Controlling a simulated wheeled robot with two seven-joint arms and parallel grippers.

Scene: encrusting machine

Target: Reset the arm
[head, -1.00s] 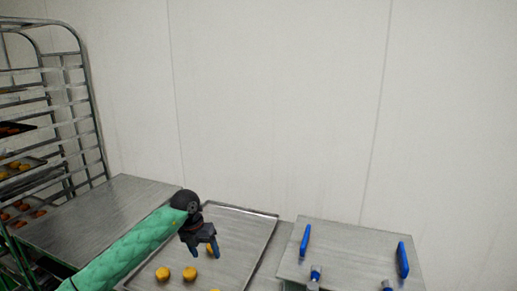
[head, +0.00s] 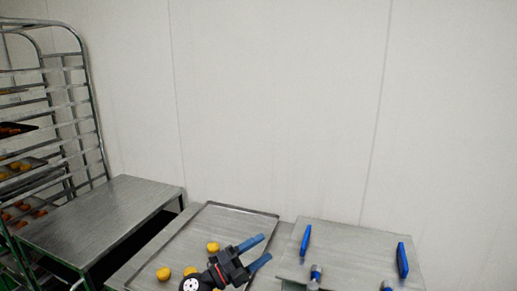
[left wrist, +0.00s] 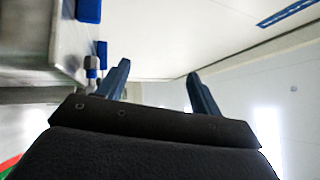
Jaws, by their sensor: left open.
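My left gripper (head: 262,251) is open and empty, with its blue fingers apart and pointing to the upper right in the head view. It is in front of the right part of a metal tray (head: 232,219) that holds several yellow-orange dough pieces (head: 213,247). In the left wrist view the two fingers of the left gripper (left wrist: 158,77) are spread with nothing between them. My right gripper is not in view.
A bare metal table (head: 100,215) stands at the left beside a tall rack (head: 88,95) of trays. At the right is a metal surface (head: 350,250) with blue upright guides (head: 403,260). A pale wall stands behind.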

